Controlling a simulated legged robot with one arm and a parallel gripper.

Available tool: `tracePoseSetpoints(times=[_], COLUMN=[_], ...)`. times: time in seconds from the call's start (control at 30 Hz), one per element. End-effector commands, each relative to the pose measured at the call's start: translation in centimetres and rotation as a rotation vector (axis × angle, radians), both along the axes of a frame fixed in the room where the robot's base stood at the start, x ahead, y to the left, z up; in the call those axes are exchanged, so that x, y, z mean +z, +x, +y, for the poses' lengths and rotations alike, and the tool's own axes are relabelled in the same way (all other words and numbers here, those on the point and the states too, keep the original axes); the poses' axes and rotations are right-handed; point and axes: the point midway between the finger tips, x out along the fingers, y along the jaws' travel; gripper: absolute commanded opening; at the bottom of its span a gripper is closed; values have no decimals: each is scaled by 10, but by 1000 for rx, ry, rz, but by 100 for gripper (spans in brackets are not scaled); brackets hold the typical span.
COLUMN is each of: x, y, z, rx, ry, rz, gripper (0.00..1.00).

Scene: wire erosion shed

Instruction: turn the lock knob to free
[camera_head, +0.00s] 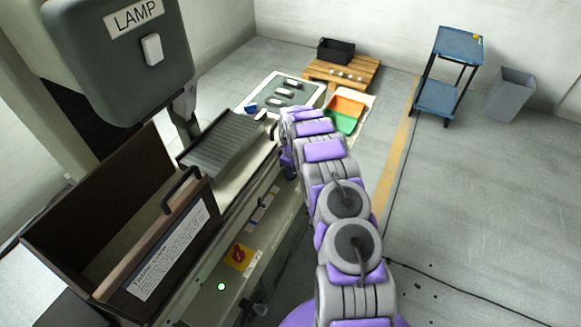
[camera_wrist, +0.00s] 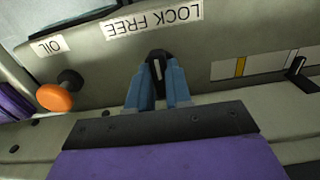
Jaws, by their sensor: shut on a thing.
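The lock knob (camera_wrist: 157,66) is black with a white line on its face, on the grey machine front under the upside-down LOCK FREE label (camera_wrist: 153,20) in the wrist view. My gripper (camera_wrist: 157,88) has its two blue fingers on either side of the knob and is shut on it. The white line stands nearly upright in this view, tilted slightly. Which word it points to I cannot tell. In the head view my arm reaches along the machine front and hides the knob.
An orange knob (camera_wrist: 56,97) juts out beside the OIL label. A black lever (camera_wrist: 297,67) sits by a scale with a yellow band (camera_wrist: 240,67). In the head view, a handled cover (camera_head: 170,240) and ribbed table (camera_head: 232,143) line the machine.

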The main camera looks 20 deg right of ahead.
Motion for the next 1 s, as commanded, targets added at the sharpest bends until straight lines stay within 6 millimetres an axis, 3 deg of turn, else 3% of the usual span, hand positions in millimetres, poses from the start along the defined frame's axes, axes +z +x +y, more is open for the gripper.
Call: tracePoseSetpoints(times=[0.6, 1.0], x=[4, 5], y=[5, 8], z=[-5, -6], rx=[560, 772], ry=[-3, -6], rz=[-5, -7], gripper=[0, 0])
